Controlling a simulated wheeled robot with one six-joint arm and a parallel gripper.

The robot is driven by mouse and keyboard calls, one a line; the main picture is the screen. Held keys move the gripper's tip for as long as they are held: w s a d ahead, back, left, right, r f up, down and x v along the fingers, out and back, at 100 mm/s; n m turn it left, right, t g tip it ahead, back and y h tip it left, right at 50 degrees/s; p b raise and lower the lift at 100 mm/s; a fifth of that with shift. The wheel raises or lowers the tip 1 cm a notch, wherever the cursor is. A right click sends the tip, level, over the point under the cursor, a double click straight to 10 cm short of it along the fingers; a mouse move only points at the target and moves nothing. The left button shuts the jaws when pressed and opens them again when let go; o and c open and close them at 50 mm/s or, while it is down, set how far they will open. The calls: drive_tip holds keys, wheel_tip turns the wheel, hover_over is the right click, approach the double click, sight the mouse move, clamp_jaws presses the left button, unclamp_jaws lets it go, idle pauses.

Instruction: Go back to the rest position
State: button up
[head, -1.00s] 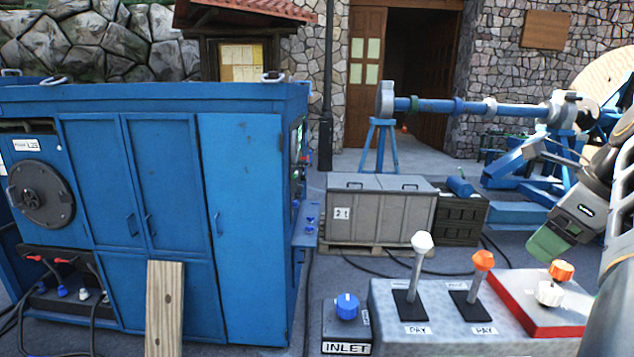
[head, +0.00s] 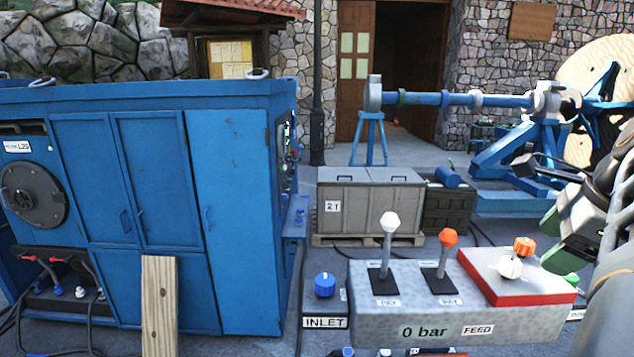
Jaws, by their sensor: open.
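My gripper (head: 556,243) is at the right edge of the head view, dark and seen partly from the side. It is open, and I see nothing held in it. It hangs in the air to the right of and above the red plate (head: 487,291) of the control console. The orange knob (head: 524,246) and the white knob (head: 510,266) on that plate stand a little left of it, apart from it in the picture. My arm covers part of the right edge.
The grey console (head: 400,307) carries a white lever (head: 389,228) and an orange lever (head: 447,245). A blue knob (head: 325,284) stands left of it. A blue cabinet (head: 235,220) and a wooden plank (head: 159,305) fill the left. Behind are a grey crate (head: 345,215) and a large reel (head: 590,60).

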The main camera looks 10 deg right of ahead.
drive_tip(key=w+a+f+n+h, duration=0.1)
drive_tip(key=w+a+f+n, duration=0.15)
drive_tip(key=f+n, duration=0.45)
drive_tip(key=w+a+f+n+h, duration=0.1)
drive_tip(key=a+f+n, duration=0.2)
drive_tip(key=f+n, duration=0.45)
drive_tip(key=s+a+f+n+y, duration=0.1)
drive_tip(key=a+f+n, duration=0.4)
drive_tip(key=a, duration=0.3)
drive_tip(key=s+a+f+n, duration=0.1)
drive_tip(key=a+f+n, duration=0.4)
drive_tip(key=a, duration=0.3)
drive_tip(key=shift+a+n+y+b, duration=0.3)
drive_tip(key=shift+a+n+y, duration=0.1)
drive_tip(key=shift+n, duration=0.15)
drive_tip(key=shift+a+f, duration=0.1)
drive_tip(key=shift+c, duration=0.4)
